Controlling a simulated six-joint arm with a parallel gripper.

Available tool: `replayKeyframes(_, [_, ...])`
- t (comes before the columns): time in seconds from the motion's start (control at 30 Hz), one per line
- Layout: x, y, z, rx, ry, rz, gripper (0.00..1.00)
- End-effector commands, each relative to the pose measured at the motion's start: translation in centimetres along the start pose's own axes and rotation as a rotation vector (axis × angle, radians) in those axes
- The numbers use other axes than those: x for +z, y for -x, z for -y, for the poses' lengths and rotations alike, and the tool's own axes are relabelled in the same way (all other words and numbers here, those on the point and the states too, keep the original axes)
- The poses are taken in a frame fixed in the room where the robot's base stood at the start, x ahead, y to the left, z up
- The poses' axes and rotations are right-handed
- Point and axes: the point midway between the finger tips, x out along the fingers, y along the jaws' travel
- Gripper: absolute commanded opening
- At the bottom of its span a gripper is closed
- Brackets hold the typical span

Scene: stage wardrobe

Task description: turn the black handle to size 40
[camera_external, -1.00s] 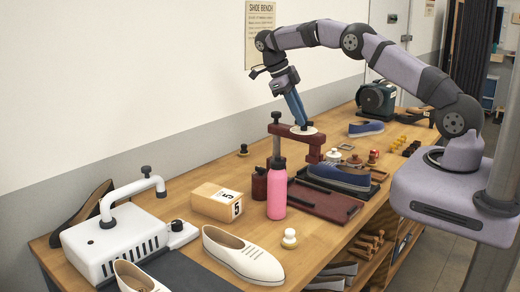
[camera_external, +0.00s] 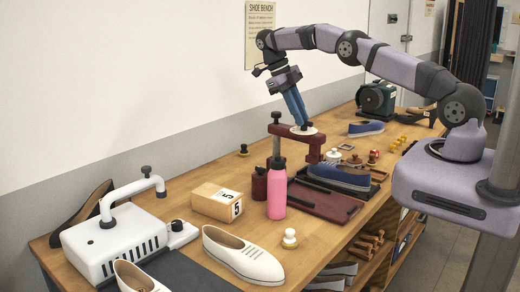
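A dark red shoe press (camera_external: 314,145) stands mid-bench with a pale round dial (camera_external: 311,131) on its top. The black handle is at the centre of this dial, small and mostly hidden by my fingertips. My gripper (camera_external: 302,123) points down from above, its two blue fingers close together with their tips at the handle. I cannot tell whether they are closed on it or only around it. The size marks on the dial are too small to read. A blue shoe (camera_external: 340,178) lies below the press arm.
A pink bottle (camera_external: 276,192) stands close in front of the press. A black-topped post (camera_external: 277,130) rises just left of the dial. A size box (camera_external: 216,202), white shoe (camera_external: 243,256) and white machine (camera_external: 105,248) are at front left. A grinder (camera_external: 376,98) stands behind.

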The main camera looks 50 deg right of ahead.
Motion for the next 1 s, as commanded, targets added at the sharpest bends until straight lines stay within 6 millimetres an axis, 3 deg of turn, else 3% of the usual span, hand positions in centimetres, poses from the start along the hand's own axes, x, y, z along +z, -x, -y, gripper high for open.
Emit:
replayKeyframes(0.07, [0.01, 0.03, 0.0, 0.0, 0.0, 0.001, 0.33])
replayKeyframes(0.67, [-0.01, -0.03, -0.07, -0.011, 0.025, 0.006, 0.33])
replayKeyframes(1.0, [-0.05, -0.38, -0.48, -0.089, 0.213, 0.047, 0.33])
